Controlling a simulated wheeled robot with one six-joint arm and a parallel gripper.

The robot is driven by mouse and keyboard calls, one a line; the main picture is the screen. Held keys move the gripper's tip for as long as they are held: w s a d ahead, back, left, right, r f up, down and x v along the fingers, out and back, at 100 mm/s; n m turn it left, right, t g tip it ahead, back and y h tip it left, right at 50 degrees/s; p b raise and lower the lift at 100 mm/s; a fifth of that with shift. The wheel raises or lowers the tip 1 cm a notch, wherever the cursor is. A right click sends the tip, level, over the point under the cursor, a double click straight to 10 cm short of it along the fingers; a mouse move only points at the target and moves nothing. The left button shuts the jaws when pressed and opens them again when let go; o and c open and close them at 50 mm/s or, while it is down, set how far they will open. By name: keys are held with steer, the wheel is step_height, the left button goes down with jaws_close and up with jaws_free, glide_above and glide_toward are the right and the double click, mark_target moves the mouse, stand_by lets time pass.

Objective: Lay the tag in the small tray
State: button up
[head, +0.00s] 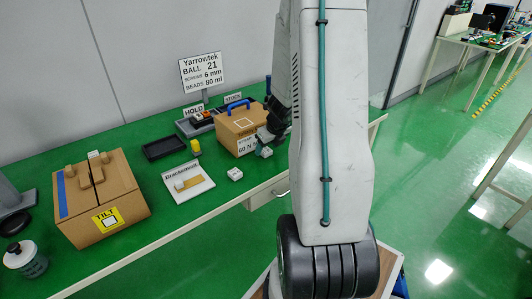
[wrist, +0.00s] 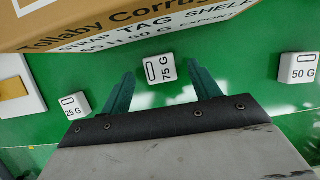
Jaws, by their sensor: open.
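My gripper (wrist: 160,72) is open, its two teal fingers apart above the green bench. A white block marked 75 G (wrist: 160,68) lies between and just beyond the fingertips; I cannot tell whether they touch it. In the head view my gripper (head: 264,146) is low in front of the right cardboard box, beside a white block (head: 265,152). A small black tray (head: 164,148) lies empty on the bench, left of that box. I cannot make out for certain which thing is the tag.
White blocks marked 25 G (wrist: 75,106) and 50 G (wrist: 304,68) flank my fingers. The right cardboard box (head: 240,127) stands close behind. A white board (head: 188,183), a yellow item (head: 195,147) and a larger carton (head: 100,198) stand left. My arm hides the bench's right part.

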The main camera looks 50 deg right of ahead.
steer(key=shift+x, duration=0.85)
steer(key=shift+r, duration=0.1)
steer(key=c, duration=1.1)
steer(key=shift+c, duration=0.2)
